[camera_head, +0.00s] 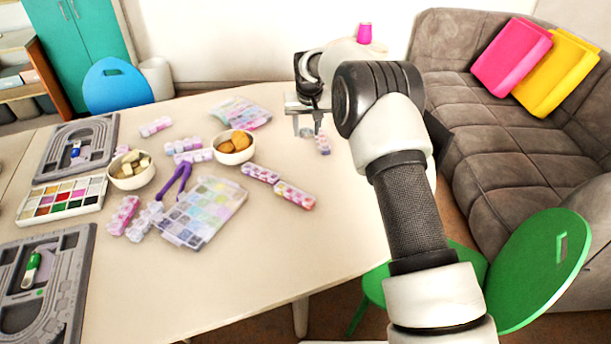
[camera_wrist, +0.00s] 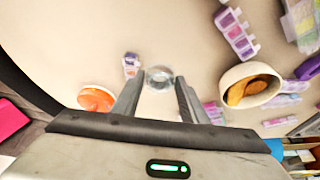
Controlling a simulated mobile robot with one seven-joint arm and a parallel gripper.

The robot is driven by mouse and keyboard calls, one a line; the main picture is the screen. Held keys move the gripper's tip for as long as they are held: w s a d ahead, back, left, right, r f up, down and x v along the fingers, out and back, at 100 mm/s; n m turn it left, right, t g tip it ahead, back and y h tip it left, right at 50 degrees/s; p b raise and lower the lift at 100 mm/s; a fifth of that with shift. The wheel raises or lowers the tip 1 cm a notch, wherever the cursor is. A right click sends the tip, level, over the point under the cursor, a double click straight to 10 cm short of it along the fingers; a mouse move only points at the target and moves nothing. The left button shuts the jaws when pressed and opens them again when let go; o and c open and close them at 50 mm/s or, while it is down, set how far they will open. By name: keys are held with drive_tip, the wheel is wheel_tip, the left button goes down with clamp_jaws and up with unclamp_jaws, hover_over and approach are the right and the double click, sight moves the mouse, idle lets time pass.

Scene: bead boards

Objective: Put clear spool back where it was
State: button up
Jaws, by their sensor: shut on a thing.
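My gripper (camera_wrist: 160,88) holds the clear spool (camera_wrist: 160,77) between its fingertips in the wrist view, above the pale table (camera_wrist: 80,40). In the head view my gripper (camera_head: 306,122) is over the far right part of the table, and the spool is too small and see-through to make out well. Two grey bead boards lie at the left of the table, the far one (camera_head: 104,150) with a blue item (camera_head: 76,148) on it, the near one (camera_head: 78,296) with a green and white item (camera_head: 32,270).
A bead strip (camera_head: 322,143) lies close by my gripper. A bowl of orange-brown pieces (camera_head: 234,157), a bowl of pale cubes (camera_head: 131,182), purple pliers (camera_head: 174,182) and a bead case (camera_head: 178,238) stand mid-table. An orange round thing (camera_wrist: 97,98) shows left of my fingers. The front right table is clear.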

drive_tip(key=x, duration=0.3)
drive_tip(key=s+b+x, duration=0.1)
drive_tip(key=x, duration=0.3)
drive_tip(key=s+f+b+x, duration=0.1)
drive_tip(key=x, duration=0.3)
drive_tip(key=shift+s+d+f, duration=0.15)
drive_tip(key=shift+f, duration=0.1)
drive_tip(key=shift+f, duration=0.2)
drive_tip(key=o, duration=1.1)
drive_tip(key=shift+r, duration=0.45)
drive_tip(key=p+v, duration=0.1)
drive_tip(key=v, duration=1)
drive_tip(key=shift+s+r, duration=0.25)
